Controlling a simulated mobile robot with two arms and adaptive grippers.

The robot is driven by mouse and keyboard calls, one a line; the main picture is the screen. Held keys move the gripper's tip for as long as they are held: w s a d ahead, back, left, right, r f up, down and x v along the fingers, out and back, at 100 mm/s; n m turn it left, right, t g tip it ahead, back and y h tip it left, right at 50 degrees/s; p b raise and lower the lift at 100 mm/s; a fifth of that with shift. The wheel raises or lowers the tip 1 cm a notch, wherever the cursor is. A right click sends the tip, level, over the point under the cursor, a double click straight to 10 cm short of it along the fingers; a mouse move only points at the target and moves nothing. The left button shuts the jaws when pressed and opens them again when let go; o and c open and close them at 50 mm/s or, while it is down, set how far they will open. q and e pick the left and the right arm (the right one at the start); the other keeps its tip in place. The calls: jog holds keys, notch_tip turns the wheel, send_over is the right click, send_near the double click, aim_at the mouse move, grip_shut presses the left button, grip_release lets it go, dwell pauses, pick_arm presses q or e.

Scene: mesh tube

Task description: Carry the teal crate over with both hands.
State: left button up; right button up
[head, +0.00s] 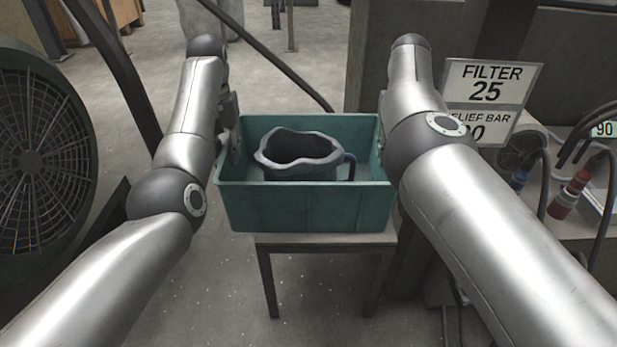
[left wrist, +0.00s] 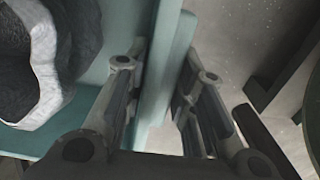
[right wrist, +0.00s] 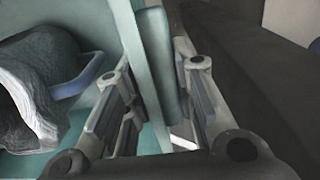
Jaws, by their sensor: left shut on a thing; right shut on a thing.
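The teal crate (head: 305,207) is in the middle of the head view, over a small table. A dark grey wavy-rimmed container (head: 300,152) with a blue handle stands in it. My left gripper (head: 232,140) is at the crate's left wall, partly hidden by my arm. In the left wrist view its fingers (left wrist: 160,95) straddle the teal wall (left wrist: 168,60). My right gripper is at the crate's right wall, mostly hidden by my arm in the head view. In the right wrist view its fingers (right wrist: 150,90) are shut on the teal wall (right wrist: 155,50). The crate looks level.
The small table (head: 322,240) is under the crate; I cannot tell if they touch. A large fan (head: 38,160) stands at the left. At the right are a FILTER 25 sign (head: 490,82) and a bench with hoses and a red-and-blue fitting (head: 568,195). Open floor lies behind.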

pick_arm(q)
grip_shut()
pick_arm(e)
grip_shut()
pick_arm(q)
jog(key=shift+r, duration=0.1)
pick_arm(e)
jog(key=shift+r, duration=0.15)
pick_arm(q)
jog(key=shift+r, duration=0.1)
pick_arm(e)
jog(key=shift+r, duration=0.1)
